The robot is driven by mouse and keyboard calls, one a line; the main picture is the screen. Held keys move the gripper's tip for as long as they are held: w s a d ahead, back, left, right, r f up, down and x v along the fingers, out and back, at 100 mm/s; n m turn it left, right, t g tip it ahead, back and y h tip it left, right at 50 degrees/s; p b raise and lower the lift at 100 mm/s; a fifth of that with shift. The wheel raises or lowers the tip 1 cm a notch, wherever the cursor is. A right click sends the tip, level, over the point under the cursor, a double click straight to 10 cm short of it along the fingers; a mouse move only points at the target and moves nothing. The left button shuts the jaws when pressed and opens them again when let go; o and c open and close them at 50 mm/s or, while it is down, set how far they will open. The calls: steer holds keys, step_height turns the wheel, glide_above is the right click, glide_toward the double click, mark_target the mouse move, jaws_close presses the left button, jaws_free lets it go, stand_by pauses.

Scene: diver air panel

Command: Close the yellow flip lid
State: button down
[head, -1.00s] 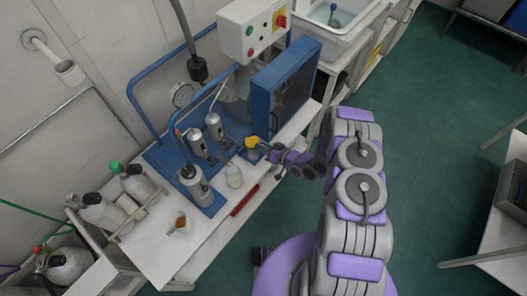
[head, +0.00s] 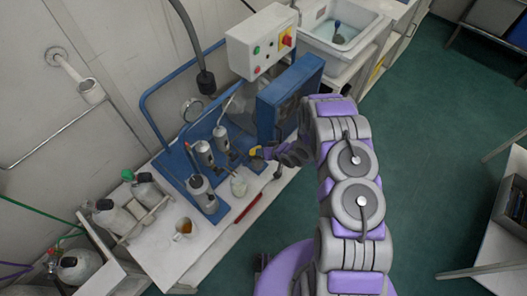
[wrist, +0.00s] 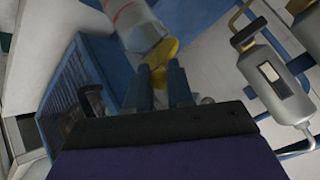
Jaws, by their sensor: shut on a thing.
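The yellow flip lid (head: 256,152) is a small yellow piece at the front of the blue air panel. In the wrist view my gripper's two dark fingers (wrist: 161,84) are closed on the yellow lid. The fingers hide part of the lid, and its exact angle is hard to tell.
A blue box (head: 290,95) stands close behind my gripper. Grey canisters (head: 203,153) stand left of the lid. A glass jar (head: 238,186), a red bar (head: 248,208) and a cup (head: 184,227) are on the white bench (head: 165,255). Green floor (head: 440,130) is open on the right.

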steer(key=shift+w, duration=0.1)
steer(key=c, duration=1)
jaws_free()
steer(key=p+v, duration=0.2)
steer(key=v, duration=1.5)
steer(key=shift+d+r, duration=0.1)
